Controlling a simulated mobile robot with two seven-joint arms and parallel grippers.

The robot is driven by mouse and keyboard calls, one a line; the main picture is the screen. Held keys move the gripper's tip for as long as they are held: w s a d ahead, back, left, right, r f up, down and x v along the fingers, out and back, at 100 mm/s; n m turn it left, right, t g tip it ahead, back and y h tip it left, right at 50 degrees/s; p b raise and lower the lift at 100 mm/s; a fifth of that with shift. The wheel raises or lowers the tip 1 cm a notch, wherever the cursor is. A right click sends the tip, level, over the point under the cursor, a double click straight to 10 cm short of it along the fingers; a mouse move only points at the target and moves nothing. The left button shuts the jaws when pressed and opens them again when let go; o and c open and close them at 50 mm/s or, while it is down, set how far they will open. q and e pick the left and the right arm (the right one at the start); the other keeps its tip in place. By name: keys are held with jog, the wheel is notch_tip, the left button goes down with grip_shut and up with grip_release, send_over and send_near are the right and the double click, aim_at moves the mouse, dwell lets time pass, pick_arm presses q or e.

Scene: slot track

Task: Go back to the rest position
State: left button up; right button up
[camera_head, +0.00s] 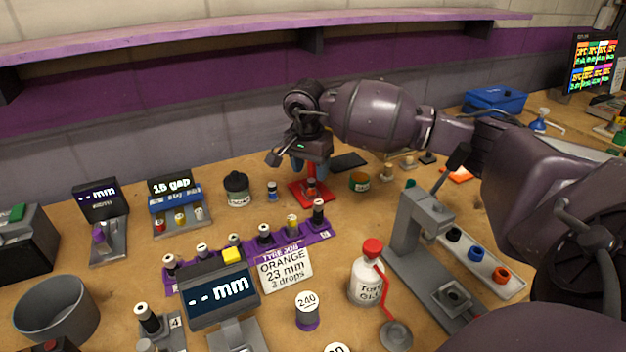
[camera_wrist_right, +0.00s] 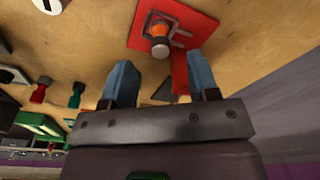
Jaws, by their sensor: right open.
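My right arm reaches in from the right in the head view. Its right gripper (camera_head: 310,165) hangs above the red plate (camera_head: 296,188) and is open. In the right wrist view the two blue fingers of the gripper (camera_wrist_right: 162,82) stand apart with nothing between them. A small orange and dark piece (camera_head: 311,187) stands on the red plate. It also shows in the wrist view, as an orange piece (camera_wrist_right: 159,30) beyond the fingertips. My left gripper is not in view.
A purple rack (camera_head: 320,232) with several pegs lies in front of the plate. A grey press (camera_head: 415,225) and a white bottle (camera_head: 366,280) stand nearer. A purple shelf (camera_head: 250,35) runs along the wall.

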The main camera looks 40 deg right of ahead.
jog(key=r, duration=0.4)
jog(key=shift+s+a, duration=0.1)
jog(key=shift+a, duration=0.15)
jog(key=shift+r, duration=0.6)
